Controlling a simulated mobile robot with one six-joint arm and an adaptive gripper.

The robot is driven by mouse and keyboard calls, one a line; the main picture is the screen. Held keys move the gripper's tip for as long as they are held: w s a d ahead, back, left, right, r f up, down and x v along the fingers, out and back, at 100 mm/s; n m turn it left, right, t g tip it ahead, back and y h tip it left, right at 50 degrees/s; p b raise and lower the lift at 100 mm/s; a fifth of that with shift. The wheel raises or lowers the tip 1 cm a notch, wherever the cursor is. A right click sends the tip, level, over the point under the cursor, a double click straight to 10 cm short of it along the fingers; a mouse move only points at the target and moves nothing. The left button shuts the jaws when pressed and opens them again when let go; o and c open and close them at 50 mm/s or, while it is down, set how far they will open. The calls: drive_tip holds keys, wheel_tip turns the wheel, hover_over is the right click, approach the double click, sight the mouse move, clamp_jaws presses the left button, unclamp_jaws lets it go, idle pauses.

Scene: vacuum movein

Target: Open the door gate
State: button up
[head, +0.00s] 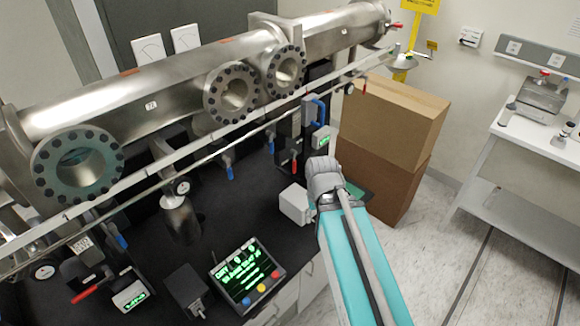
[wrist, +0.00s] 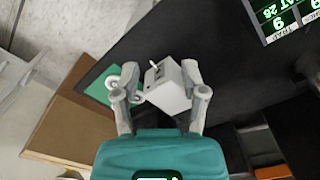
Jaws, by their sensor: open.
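My gripper (wrist: 159,74) is open in the wrist view, with one finger on each side of a small white box (wrist: 172,96). The box has a short pale lever on its face. Nothing is clearly held, and I cannot tell whether the fingers touch the box. In the head view, my gripper (head: 318,178) is above the right end of the black bench, just right of the white box (head: 296,204). No part clearly marked as the door gate can be made out. The steel vacuum tube (head: 150,90) with round bolted flanges runs above the bench.
A display with green text (head: 247,275) and a dark box (head: 186,291) stand on the black bench (head: 235,205). Stacked brown cardboard boxes (head: 395,120) stand right of it. A long rail (head: 180,150) crosses ahead of the tube. The floor at right is clear before a white table (head: 545,140).

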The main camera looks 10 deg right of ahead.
drive_tip(key=shift+a, duration=0.35)
drive_tip(key=shift+f, duration=0.1)
